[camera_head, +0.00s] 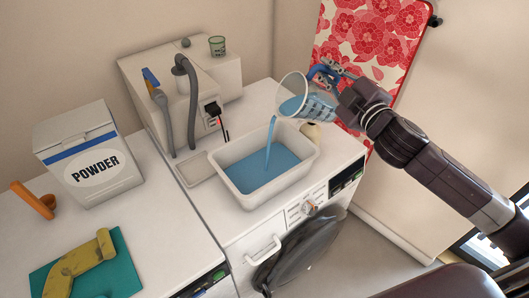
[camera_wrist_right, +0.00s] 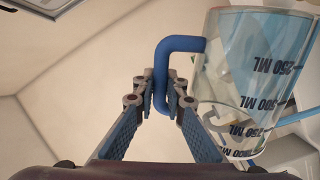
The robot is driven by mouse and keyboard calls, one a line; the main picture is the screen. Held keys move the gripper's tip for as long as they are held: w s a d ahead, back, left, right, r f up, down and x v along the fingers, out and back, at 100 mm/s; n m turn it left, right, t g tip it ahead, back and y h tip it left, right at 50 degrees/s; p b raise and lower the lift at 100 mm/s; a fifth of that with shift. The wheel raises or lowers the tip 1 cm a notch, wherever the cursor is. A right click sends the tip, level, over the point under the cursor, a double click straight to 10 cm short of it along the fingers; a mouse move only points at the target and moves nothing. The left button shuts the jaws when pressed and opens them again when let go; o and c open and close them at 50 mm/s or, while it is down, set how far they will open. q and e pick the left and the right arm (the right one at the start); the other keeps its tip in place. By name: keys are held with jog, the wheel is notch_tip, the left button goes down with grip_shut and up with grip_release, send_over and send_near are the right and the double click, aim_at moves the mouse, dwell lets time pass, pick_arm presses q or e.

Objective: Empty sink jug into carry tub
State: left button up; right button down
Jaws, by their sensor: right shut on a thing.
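The clear jug (camera_head: 309,107) with a blue handle is tilted over the white carry tub (camera_head: 227,158). A stream of blue liquid runs from its rim into the tub, where blue liquid (camera_head: 262,172) covers the bottom. My right gripper (camera_head: 326,74) is shut on the jug's handle. In the right wrist view the gripper (camera_wrist_right: 161,95) has the blue handle (camera_wrist_right: 160,70) between its fingers, and the jug (camera_wrist_right: 248,85) shows printed ML marks and some blue liquid. My left gripper is in neither view.
The tub stands on a white machine with a dark round door (camera_head: 305,250). A powder box (camera_head: 92,160), an orange item (camera_head: 34,201) and a yellow part (camera_head: 80,262) on a teal mat lie left.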

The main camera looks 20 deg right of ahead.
aim_at(308, 83)
jog(key=shift+a+r+n, duration=0.2)
jog(key=shift+a+n, duration=0.15)
jog(key=shift+n, duration=0.05)
dwell(0.9)
jog(key=shift+s+a+f+n+b, duration=0.1)
jog(key=shift+a+f+n+b, duration=0.25)
jog(key=shift+a+f+n, duration=0.45)
dwell(1.6)
jog(key=shift+s+a+n+p, duration=0.1)
jog(key=shift+a+n+p, duration=0.6)
jog(key=shift+a, duration=1.15)
jog(key=shift+a+f+n+p, duration=0.15)
jog(key=shift+a+n+p, duration=0.2)
jog(key=shift+a+n, duration=0.6)
